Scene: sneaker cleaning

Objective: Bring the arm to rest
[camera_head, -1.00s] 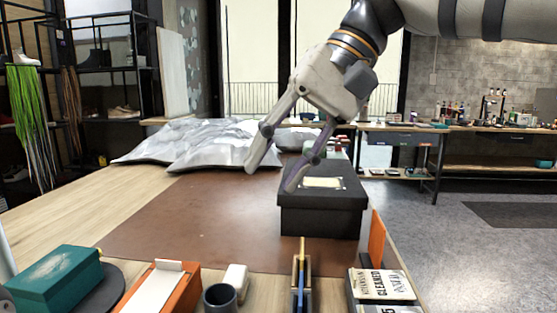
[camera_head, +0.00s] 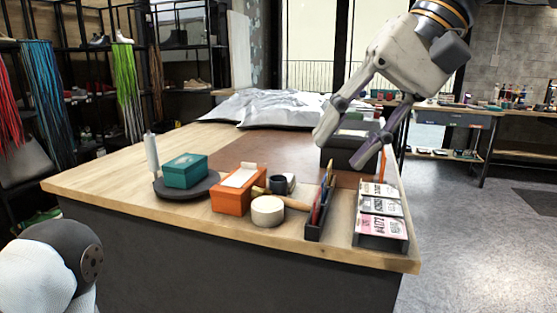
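My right gripper (camera_head: 342,151) hangs at upper right, on an arm that comes in from the top right. Its two fingers are spread wide, pointing down and to the left, with nothing between them. In the picture it overlaps the black box (camera_head: 340,160) on the workbench and hides part of it; I cannot tell how high above it the fingers are. A white and black part of my own body shows at the lower left. My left gripper is not in view.
The wooden workbench (camera_head: 110,180) carries a teal box (camera_head: 185,171), an orange box (camera_head: 231,201), a dark cup (camera_head: 279,184), a card rack (camera_head: 381,226) and silvery bags (camera_head: 262,107). Shelves with hanging laces stand left. Floor is clear at right.

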